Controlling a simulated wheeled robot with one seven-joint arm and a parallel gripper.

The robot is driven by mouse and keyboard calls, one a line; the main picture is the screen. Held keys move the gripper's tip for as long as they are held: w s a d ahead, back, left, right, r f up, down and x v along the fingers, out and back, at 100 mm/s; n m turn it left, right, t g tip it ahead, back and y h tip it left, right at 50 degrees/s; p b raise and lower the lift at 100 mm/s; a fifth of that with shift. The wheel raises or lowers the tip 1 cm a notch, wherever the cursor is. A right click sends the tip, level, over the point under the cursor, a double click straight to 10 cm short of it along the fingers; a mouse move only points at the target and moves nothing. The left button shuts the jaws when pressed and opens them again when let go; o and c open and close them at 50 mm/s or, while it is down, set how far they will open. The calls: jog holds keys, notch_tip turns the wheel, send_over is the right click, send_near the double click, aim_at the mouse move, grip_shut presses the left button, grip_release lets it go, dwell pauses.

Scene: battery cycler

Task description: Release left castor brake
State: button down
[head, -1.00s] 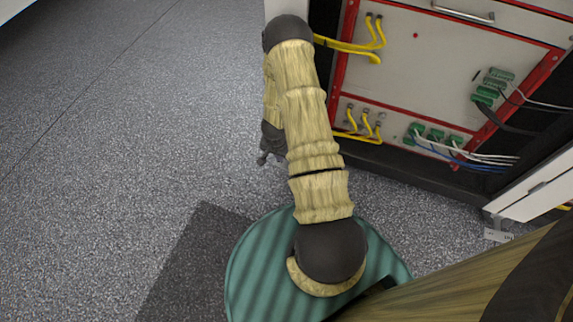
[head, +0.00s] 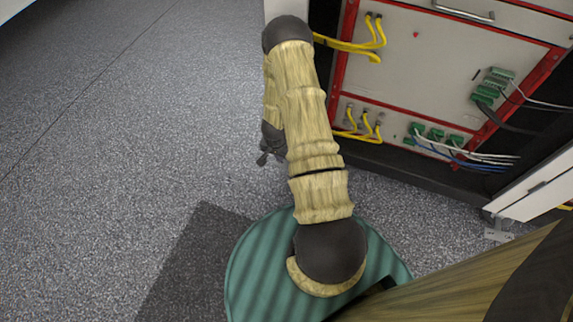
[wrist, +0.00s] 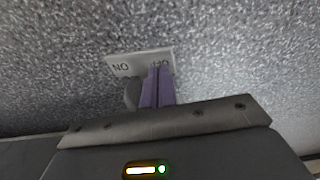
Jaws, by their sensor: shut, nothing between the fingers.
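In the wrist view, a light grey castor brake plate (wrist: 122,66) shows against the speckled floor, its dark lettering appearing upside down. The fingers of my gripper (wrist: 158,74) are shut and empty, with their tips over the right-hand label, partly covering it. I cannot tell whether they touch the plate. A dark rounded part (wrist: 131,93) shows just left of the fingers. In the head view, my gripper (head: 264,157) is low beside the cabinet's left side, mostly behind my forearm. The left castor is hidden there.
The open cabinet (head: 400,80) stands at the right, with yellow cables (head: 350,46) and green connectors (head: 490,85) facing me. Another castor plate (head: 498,235) shows under the open door (head: 535,198). The floor (head: 120,130) to the left is clear.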

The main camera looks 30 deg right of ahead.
jog(key=shift+f+b, duration=0.55)
jog(key=shift+f, duration=0.45)
dwell(0.7)
jog(key=shift+r, duration=0.1)
jog(key=shift+r+p, duration=3.4)
jog(key=shift+r, duration=0.05)
